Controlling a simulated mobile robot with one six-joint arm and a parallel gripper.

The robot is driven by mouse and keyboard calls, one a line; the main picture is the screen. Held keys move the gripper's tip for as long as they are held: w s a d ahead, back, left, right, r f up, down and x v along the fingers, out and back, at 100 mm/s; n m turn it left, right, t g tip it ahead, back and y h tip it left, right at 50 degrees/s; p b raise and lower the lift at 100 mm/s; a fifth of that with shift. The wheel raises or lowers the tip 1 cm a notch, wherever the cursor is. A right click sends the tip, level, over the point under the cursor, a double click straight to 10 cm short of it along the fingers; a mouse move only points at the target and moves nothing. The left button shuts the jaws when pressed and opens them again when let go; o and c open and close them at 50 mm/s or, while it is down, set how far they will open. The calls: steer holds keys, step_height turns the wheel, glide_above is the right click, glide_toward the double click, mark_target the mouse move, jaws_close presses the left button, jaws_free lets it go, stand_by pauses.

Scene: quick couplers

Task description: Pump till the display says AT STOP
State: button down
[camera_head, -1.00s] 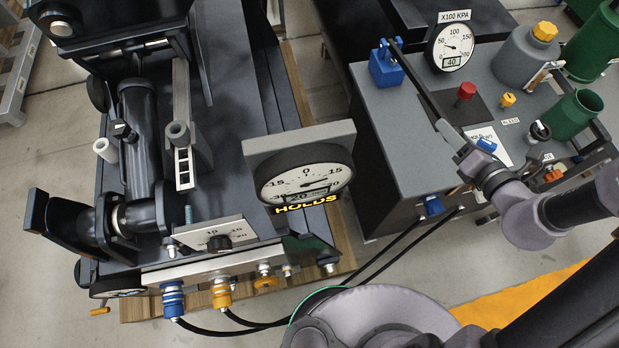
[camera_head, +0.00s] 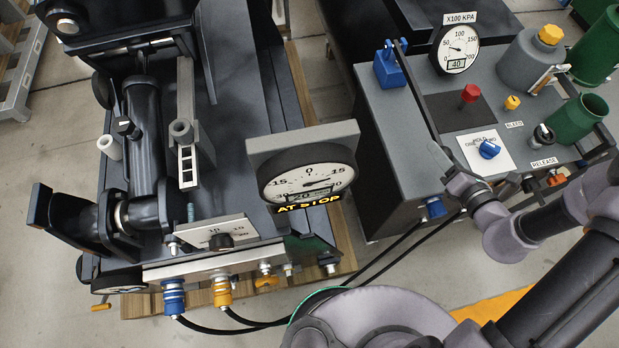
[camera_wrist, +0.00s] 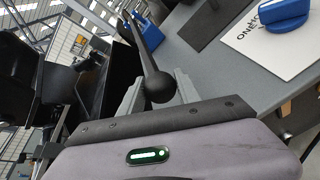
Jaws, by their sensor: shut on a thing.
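The display (camera_head: 310,203) under the large dial (camera_head: 307,180) on the left machine reads AT STOP in yellow letters. The dial's small readout appears to show 20. The pump lever (camera_head: 418,105) is a long black bar running from a blue pivot block (camera_head: 389,68) on the grey pump unit (camera_head: 400,150). My gripper (camera_head: 447,172) is at the lever's near end. In the wrist view my gripper (camera_wrist: 155,92) is shut on the lever, around its black ball end (camera_wrist: 160,86). The jaw tips are partly hidden in the head view.
On the pump unit stand a pressure gauge (camera_head: 455,47) reading 40, a red knob (camera_head: 470,92), a yellow knob (camera_head: 512,102) and a blue selector (camera_head: 489,149). Black hoses (camera_head: 380,262) run from the unit to blue and yellow couplers (camera_head: 222,292).

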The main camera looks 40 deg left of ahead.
steer(key=shift+w+r, duration=0.1)
steer(key=c, duration=0.7)
jaws_free()
steer(key=p+v, duration=0.1)
steer(key=v, duration=0.6)
steer(key=shift+p, duration=0.3)
